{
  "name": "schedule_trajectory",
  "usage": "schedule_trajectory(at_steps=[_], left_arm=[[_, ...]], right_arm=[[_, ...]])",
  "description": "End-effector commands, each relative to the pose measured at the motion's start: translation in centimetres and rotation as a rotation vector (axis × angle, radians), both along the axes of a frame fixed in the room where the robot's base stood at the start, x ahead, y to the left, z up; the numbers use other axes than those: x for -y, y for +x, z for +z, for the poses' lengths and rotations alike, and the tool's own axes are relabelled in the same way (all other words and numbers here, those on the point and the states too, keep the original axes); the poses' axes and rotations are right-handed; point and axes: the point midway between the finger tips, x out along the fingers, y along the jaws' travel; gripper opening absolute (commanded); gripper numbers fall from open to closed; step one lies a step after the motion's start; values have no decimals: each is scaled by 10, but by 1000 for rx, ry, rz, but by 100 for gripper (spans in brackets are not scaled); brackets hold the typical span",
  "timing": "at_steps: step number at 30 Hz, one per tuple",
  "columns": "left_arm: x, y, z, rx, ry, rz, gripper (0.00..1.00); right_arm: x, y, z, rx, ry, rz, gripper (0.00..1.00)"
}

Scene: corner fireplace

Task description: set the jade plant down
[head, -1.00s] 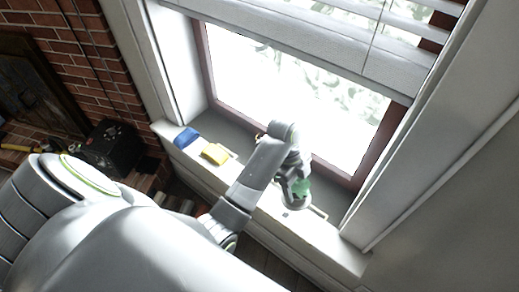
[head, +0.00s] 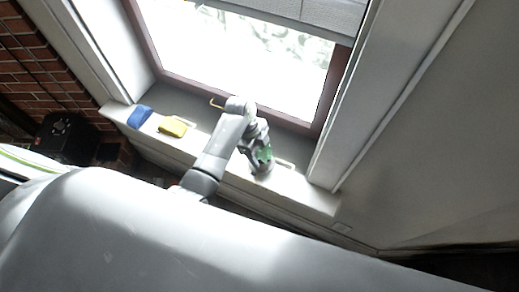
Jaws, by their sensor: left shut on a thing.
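The jade plant (head: 264,154) shows as a small patch of green at the end of my left arm, over the white window sill. My left gripper (head: 258,158) is shut on it. The gripper's own links hide most of the plant and its pot. I cannot tell whether the pot touches the sill. My right gripper is not in view.
On the sill (head: 305,190) to the left lie a yellow thing (head: 173,127) and a blue thing (head: 140,116). The window (head: 240,60) stands behind the sill. A black box-like object (head: 65,138) is at the left by the brick wall. The sill's right end is clear.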

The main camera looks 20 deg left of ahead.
Motion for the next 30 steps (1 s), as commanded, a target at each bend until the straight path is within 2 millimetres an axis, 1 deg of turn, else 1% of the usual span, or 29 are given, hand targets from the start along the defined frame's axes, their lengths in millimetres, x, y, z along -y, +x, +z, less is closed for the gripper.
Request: schedule_trajectory(at_steps=[10,11,15,23,26,30], left_arm=[[0,0,-3,1,0,0,19],[0,0,-2,1,0,0,66],[0,0,-2,1,0,0,84],[0,0,-2,1,0,0,84],[-1,1,2,1,1,0,84],[-6,2,17,4,2,0,84]], right_arm=[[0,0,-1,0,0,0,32],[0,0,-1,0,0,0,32],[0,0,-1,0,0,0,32],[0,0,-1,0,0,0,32],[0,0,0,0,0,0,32],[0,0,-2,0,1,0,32]])
